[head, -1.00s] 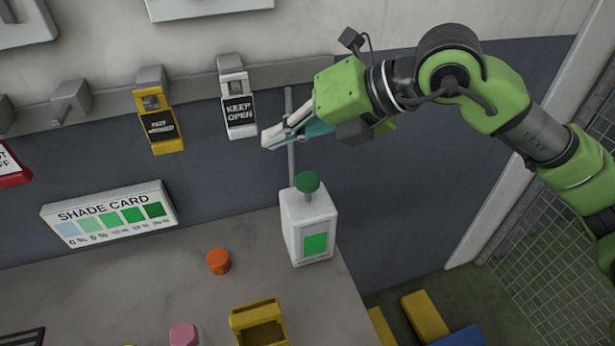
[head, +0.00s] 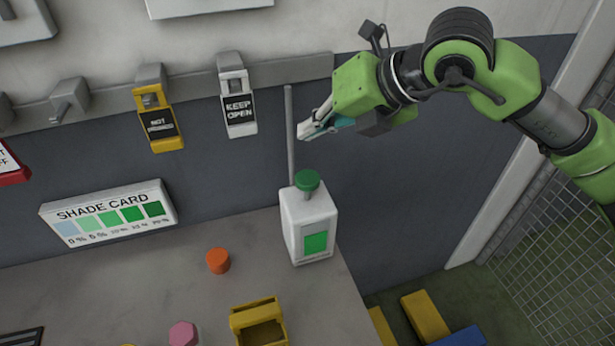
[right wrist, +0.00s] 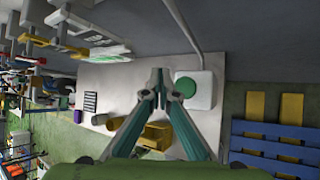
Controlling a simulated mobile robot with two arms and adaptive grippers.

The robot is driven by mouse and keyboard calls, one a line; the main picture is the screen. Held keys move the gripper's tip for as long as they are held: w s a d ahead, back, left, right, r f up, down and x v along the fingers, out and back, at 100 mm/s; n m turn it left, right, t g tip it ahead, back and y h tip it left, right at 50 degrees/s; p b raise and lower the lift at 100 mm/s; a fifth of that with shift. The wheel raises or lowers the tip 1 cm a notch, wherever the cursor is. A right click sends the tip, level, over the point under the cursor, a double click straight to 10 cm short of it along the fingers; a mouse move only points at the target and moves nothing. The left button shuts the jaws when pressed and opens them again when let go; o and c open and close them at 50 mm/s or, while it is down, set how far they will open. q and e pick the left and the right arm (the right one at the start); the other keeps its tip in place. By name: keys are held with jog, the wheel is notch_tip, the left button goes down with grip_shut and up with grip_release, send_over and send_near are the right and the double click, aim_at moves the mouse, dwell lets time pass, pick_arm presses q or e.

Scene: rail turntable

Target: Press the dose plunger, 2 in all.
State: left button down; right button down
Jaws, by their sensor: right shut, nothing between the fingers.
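The dose dispenser (head: 296,233) is a white box with a green front window, standing upright near the right end of the grey counter. Its green plunger knob (head: 307,180) sticks up on a short stem. My right gripper (head: 305,131) is shut and empty, above the plunger and apart from it. In the right wrist view the shut fingertips (right wrist: 160,76) show beside the round green plunger (right wrist: 185,88), seen from above on the white dispenser (right wrist: 207,100). My left gripper is in neither view.
A shade card (head: 110,217) with green swatches stands at the counter's back. An orange cylinder (head: 218,261), a pink piece (head: 183,333) and a yellow open holder (head: 258,322) are on the counter (head: 150,280). A thin grey rod (head: 290,130) rises behind the dispenser.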

jog(key=b, duration=0.3)
send_over(309, 178)
jog(key=f, duration=0.6)
jog(key=shift+s+d+f, duration=0.1)
jog(key=shift+d+f, duration=0.1)
jog(key=shift+f+b, duration=0.55)
jog(key=shift+r, duration=0.1)
jog(key=shift+f+b, duration=0.4)
jog(key=shift+b, duration=0.35)
jog(key=shift+f+b, duration=1.45)
jog(key=shift+b, duration=0.35)
dwell(1.5)
jog(key=shift+r, duration=0.1)
jog(key=shift+r+p, duration=0.5)
jog(key=shift+r, duration=1.2)
